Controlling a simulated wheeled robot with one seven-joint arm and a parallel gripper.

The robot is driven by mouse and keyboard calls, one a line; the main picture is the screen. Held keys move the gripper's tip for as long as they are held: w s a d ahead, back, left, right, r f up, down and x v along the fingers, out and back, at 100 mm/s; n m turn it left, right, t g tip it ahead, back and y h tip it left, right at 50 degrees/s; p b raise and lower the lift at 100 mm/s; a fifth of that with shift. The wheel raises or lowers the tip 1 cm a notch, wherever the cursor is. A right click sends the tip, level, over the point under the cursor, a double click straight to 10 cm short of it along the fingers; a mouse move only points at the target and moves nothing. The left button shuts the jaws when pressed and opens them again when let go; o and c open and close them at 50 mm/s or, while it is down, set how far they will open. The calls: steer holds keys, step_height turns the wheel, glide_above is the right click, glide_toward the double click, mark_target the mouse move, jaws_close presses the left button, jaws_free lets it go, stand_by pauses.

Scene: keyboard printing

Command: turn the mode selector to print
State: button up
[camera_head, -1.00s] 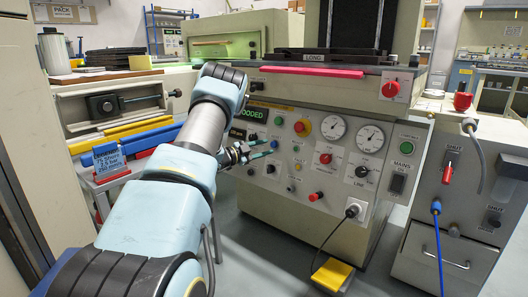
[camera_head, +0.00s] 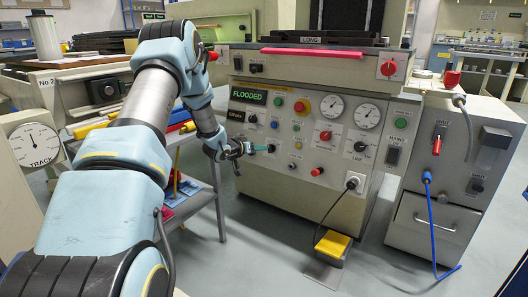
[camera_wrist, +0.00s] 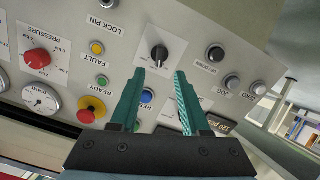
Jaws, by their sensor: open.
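My gripper (camera_head: 258,149) is open, with its teal fingers pointing at the left part of the machine's control panel. In the wrist view my gripper (camera_wrist: 159,73) has a finger on each side of a black rotary knob (camera_wrist: 159,51) on a white plate, which looks like the mode selector. The knob lies just beyond the fingertips in that picture; I cannot tell whether they touch it. Its white pointer line runs roughly up and down in the wrist view. Its label is not readable, and in the head view my gripper largely hides it.
A red emergency button (camera_head: 301,106), two gauges (camera_head: 331,106) and a red pressure knob (camera_wrist: 37,57) are nearby. A blue button (camera_wrist: 147,96) shows between the fingers. A yellow pedal (camera_head: 333,246) is on the floor. A grey cabinet (camera_head: 440,200) stands right.

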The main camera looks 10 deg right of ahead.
mark_target(269, 149)
steer(key=b+x, duration=0.2)
steer(key=x, duration=0.6)
steer(key=shift+d, duration=0.1)
jaws_close()
stand_by(0.4)
